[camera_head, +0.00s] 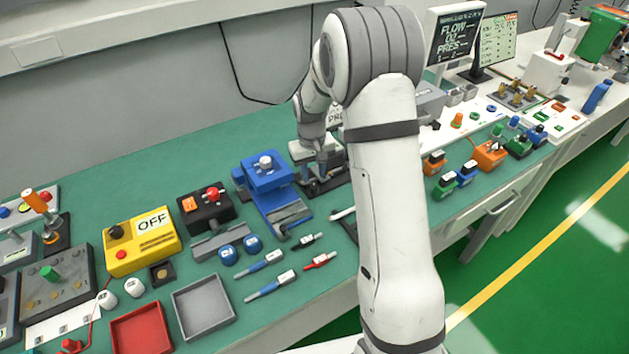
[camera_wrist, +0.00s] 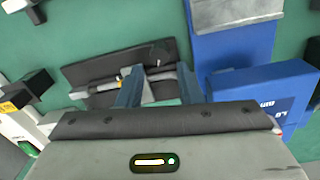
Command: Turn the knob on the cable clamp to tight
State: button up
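A dark base plate (camera_wrist: 95,72) with a grey bar and a small orange band lies under my gripper in the wrist view; I take it for the cable clamp. In the head view its dark base (camera_head: 325,187) shows below my gripper (camera_head: 320,172), partly hidden by my arm. In the wrist view my gripper (camera_wrist: 160,78) has its two fingers apart, one on each side of a small grey part (camera_wrist: 148,90) on the plate, which may be the knob. I cannot tell whether the fingers touch it. The gripper body hides the plate's near side.
A blue device (camera_head: 265,175) stands just left of my gripper; it also shows in the wrist view (camera_wrist: 235,45). A black box with a red knob (camera_head: 207,207) and a yellow OFF box (camera_head: 140,240) are further left. Pens and trays lie in front.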

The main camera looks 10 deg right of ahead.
aim_at(314, 186)
jog(key=shift+d+f+p, duration=0.1)
jog(key=shift+f+p, duration=0.2)
jog(key=shift+f, duration=2.05)
jog(key=shift+c, duration=0.2)
jog(key=c, duration=0.7)
jog(key=shift+o, duration=0.2)
jog(key=shift+f+m+b, duration=0.15)
jog(key=shift+m+b, duration=0.35)
jog(key=shift+b, duration=0.1)
jog(key=shift+m+b, duration=0.5)
jog(key=shift+m, duration=0.5)
jog(key=shift+r, duration=0.2)
jog(key=o, duration=0.7)
